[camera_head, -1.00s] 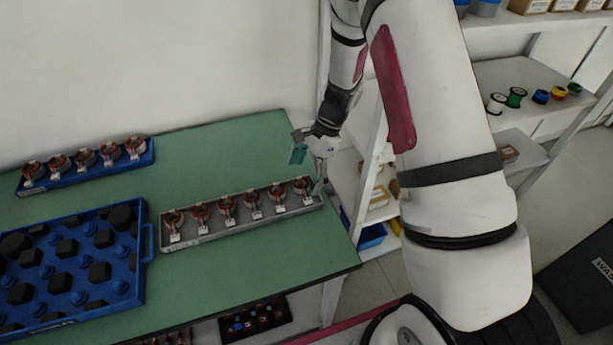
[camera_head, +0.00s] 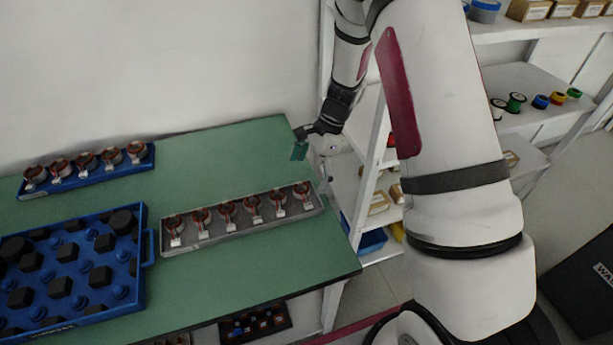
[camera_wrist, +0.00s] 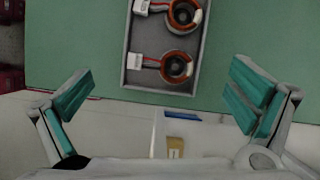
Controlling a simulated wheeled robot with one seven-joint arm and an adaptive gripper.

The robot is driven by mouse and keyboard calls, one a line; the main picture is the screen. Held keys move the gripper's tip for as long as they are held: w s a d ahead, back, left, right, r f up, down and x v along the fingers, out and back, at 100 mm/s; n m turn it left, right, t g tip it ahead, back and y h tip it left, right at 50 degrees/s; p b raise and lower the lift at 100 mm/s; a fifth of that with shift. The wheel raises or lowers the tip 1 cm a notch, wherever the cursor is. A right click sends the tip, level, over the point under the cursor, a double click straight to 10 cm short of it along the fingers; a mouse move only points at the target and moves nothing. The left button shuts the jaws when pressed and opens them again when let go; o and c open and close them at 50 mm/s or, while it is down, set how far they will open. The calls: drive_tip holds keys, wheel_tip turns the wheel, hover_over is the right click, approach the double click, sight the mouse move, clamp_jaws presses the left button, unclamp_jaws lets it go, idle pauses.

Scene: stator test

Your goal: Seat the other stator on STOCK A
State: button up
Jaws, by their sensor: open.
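Several stators with copper-red windings and white tags stand in a row in a grey tray (camera_head: 245,233) on the green table. The right-end stator (camera_head: 302,192) also shows in the wrist view (camera_wrist: 177,67). More stators, such as this one (camera_head: 85,159), stand in a blue tray (camera_head: 92,183) at the back left. I cannot read which tray is STOCK A. My gripper (camera_head: 312,158) is above the table's right end, just beyond the grey tray. In the wrist view its teal-padded fingers (camera_wrist: 163,98) are wide apart with nothing between them, the tray end lying ahead.
A large blue crate (camera_head: 147,247) with black and blue parts fills the table's front left. Table space (camera_head: 215,165) behind the grey tray is clear. A white shelf rack (camera_head: 372,160) with spools and boxes stands close at the right. A dark bin (camera_head: 255,325) sits below.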

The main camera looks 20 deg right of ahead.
drive_tip(key=v, duration=1)
drive_tip(key=shift+r, duration=0.25)
drive_tip(key=shift+d, duration=0.1)
